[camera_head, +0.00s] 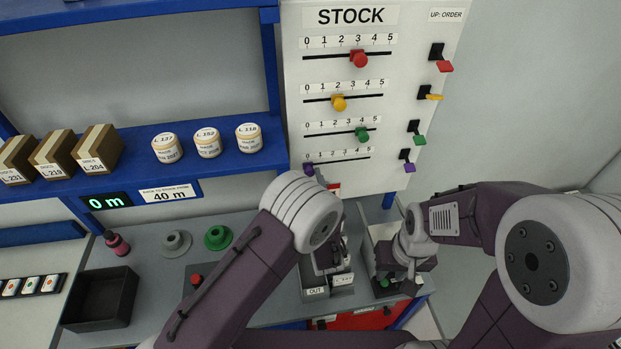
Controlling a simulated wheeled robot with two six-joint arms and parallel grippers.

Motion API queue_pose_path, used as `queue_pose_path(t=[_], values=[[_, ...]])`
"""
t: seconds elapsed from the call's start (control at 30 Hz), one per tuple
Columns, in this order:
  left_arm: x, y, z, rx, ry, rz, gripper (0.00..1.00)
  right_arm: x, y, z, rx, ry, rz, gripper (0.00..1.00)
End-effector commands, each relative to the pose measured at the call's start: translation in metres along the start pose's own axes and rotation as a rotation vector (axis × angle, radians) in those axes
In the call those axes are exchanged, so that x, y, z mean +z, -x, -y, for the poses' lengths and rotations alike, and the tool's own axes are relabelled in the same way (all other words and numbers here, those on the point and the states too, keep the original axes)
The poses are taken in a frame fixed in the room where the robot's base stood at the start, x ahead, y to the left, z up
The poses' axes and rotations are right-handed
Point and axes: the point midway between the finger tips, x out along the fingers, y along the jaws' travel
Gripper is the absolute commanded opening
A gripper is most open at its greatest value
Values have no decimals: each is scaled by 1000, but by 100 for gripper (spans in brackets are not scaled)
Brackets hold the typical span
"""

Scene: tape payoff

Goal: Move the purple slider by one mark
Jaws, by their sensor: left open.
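The purple slider (308,169) is on the lowest scale of the white STOCK board (435,70), at the left end by the 0 mark. Grey tips of my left gripper (319,177) appear just right of and below it, over the lower edge of the scale. The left gripper is open; most of it is hidden behind my own arm, and I cannot tell whether it touches the slider. My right gripper (388,284) hangs low over the bench at the right, away from the board; its fingers are too small to tell open or shut.
Red (359,58), yellow (339,103) and green (362,133) sliders sit above, near 3, 2 and 4. Coloured levers line the board's right edge, including a purple lever (409,167). A blue shelf (220,161) holds boxes and rolls. A dark bin (101,298) stands lower left.

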Motion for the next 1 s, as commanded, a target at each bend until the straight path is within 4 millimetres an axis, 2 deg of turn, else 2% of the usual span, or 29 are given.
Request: queue_pose_path(t=[0.43,0.8,1.0], values=[[-1,5,2,-6,0,0,48,0,-3,0,0,0,0,30],[-3,78,5,-8,-2,-1,48,3,-28,0,0,0,0,30],[-1,91,4,-3,-3,0,48,3,-30,-1,0,0,0,30]])
